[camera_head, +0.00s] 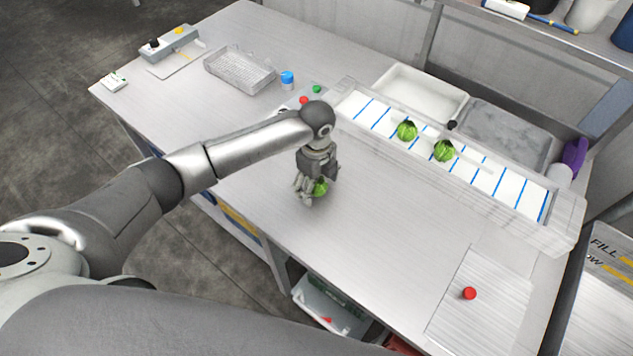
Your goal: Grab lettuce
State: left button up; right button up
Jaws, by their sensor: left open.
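A green lettuce (321,187) lies on the steel table (300,260), partly hidden behind the fingers of my left gripper (309,195). The gripper points down with its fingers open around or just in front of this lettuce; I cannot tell whether they touch it. Two more lettuces sit on the white conveyor with blue stripes (517,188): one lettuce (407,131) left of the middle, the other lettuce (444,151) to its right. My right gripper is not in view.
A wire basket (239,70), a blue-capped jar (287,79) and a boxed device (169,44) stand at the back left. A red button (469,293) is at the front right. White and grey basins (420,92) lie behind the conveyor. The table front is clear.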

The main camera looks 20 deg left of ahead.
pick_arm(q)
jog(key=shift+f, duration=0.35)
jog(key=shift+c, duration=0.4)
jog(key=c, duration=0.9)
jog(key=shift+c, duration=0.7)
jog(key=shift+r, duration=0.15)
jog(key=shift+c, duration=0.5)
